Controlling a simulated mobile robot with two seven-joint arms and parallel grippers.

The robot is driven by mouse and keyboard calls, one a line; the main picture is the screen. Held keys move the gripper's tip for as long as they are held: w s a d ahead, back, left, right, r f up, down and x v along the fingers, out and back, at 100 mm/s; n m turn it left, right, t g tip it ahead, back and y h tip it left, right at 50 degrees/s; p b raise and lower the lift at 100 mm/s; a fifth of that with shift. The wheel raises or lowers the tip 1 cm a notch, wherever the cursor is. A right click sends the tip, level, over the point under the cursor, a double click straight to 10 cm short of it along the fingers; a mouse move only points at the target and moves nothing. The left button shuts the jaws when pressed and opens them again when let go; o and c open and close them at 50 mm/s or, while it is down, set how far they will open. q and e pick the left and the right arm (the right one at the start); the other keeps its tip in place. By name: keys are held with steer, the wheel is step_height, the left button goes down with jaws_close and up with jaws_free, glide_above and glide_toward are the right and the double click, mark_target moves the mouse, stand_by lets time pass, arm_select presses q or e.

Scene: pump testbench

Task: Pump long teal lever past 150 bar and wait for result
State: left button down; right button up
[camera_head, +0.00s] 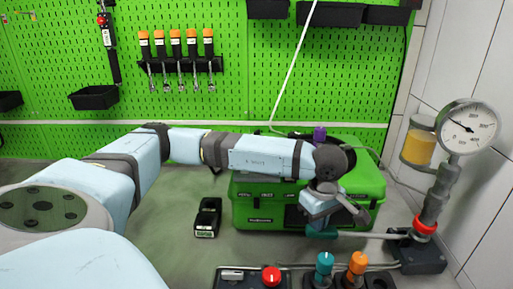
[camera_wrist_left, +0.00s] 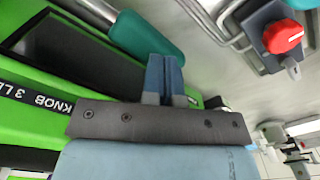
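The long lever has a teal grip (camera_head: 322,233) and a grey rod running right to the dark pump base (camera_head: 420,257). My left gripper (camera_head: 328,222) is just above the grip. In the left wrist view the fingers (camera_wrist_left: 165,62) are together with nothing visible between them. The teal grip (camera_wrist_left: 148,38) lies just past the fingertips, close to them; I cannot tell whether they touch. The round white gauge (camera_head: 470,128) stands above the pump; its needle points left and slightly up, and its numbers are too small to read. My right gripper is not in view.
A green case (camera_head: 262,205) stands behind the lever. A red knob (camera_head: 271,276), a teal knob (camera_head: 324,263) and an orange knob (camera_head: 357,264) are at the front. A small black device (camera_head: 207,218) lies left of the case. Open bench lies farther left.

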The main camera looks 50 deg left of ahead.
arm_select(q)
steer(key=shift+w+d+r+p, duration=0.15)
steer(key=shift+r+p, duration=0.35)
steer(key=shift+r, duration=0.75)
steer(key=shift+w+d+r+p, duration=0.1)
steer(key=shift+r+p, duration=0.4)
steer(key=shift+r, duration=0.75)
